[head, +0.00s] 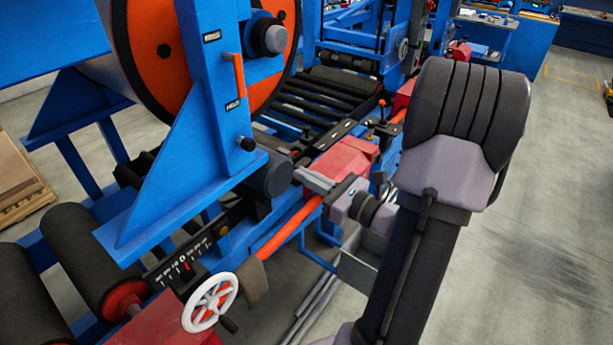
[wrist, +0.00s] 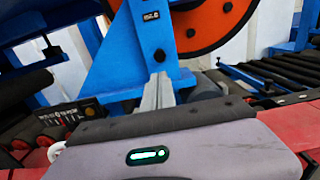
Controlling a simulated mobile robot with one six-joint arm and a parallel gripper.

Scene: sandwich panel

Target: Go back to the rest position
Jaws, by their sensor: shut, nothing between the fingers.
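My gripper (head: 315,180) is in the middle of the head view, close to the red housing of the blue machine. In the wrist view its fingers (wrist: 158,88) are together, pointing at the blue upright with nothing between them. My arm is bent, with its elbow high at the right of the head view. The blue machine frame (head: 215,90) carries a large roll with an orange disc (head: 152,40). I cannot tell whether the gripper touches the machine.
A white handwheel (head: 210,301) and an orange bar (head: 290,228) are on the machine's near side. Black rollers (head: 70,255) lie at the lower left. A grey bin (head: 358,268) stands below my wrist. The floor (head: 545,190) at the right is open.

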